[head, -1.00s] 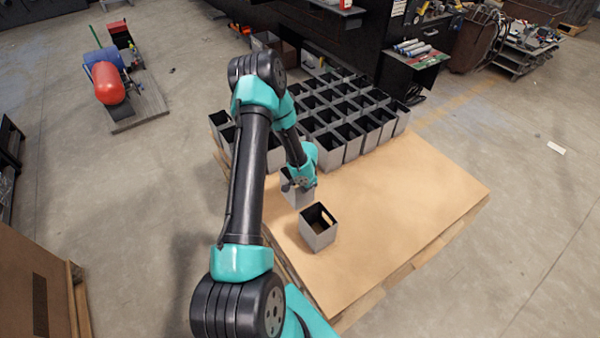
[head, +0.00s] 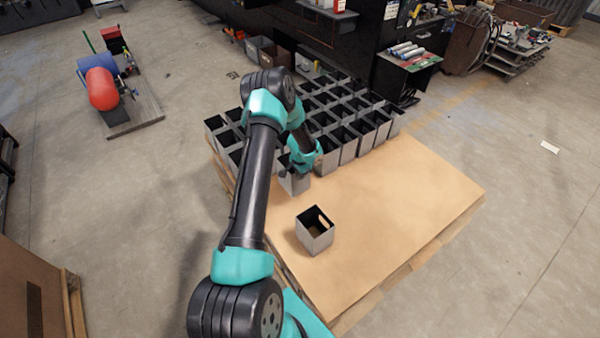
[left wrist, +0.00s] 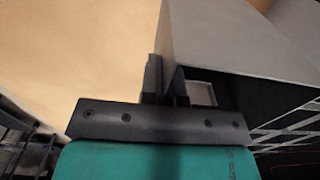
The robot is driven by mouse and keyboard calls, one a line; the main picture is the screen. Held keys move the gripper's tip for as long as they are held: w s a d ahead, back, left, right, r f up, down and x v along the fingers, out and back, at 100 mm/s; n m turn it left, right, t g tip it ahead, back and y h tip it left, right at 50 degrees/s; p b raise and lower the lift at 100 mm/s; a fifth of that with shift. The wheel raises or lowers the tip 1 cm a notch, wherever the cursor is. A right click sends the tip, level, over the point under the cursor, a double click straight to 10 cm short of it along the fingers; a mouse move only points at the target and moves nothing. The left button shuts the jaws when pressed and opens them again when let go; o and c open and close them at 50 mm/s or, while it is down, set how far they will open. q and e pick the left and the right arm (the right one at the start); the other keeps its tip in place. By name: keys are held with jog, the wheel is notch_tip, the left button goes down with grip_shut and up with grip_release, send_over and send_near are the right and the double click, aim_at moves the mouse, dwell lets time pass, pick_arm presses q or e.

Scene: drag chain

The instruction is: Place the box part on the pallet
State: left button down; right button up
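A grey open-topped box part (head: 293,184) is at my left gripper (head: 297,170), over the cardboard-topped pallet (head: 400,190), just in front of the rows of boxes. In the left wrist view the fingers of my left gripper (left wrist: 165,85) stand close together on either side of one wall of the grey box (left wrist: 225,45), shut on it. I cannot tell whether the box's base touches the pallet. My right gripper is not in view.
Several rows of like boxes (head: 348,140) fill the far side of the pallet. A lone grey box (head: 315,232) stands nearer on it. The pallet's right part is bare.

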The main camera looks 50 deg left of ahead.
pick_arm(q)
jog(key=shift+w+a+f, duration=0.2)
jog(key=shift+w+a, duration=1.5)
jog(key=shift+a, duration=0.2)
jog(key=shift+f, duration=1.85)
jog(key=c, duration=1.3)
grip_release()
jog(key=shift+c, duration=0.2)
notch_tip(320, 180, up, 12)
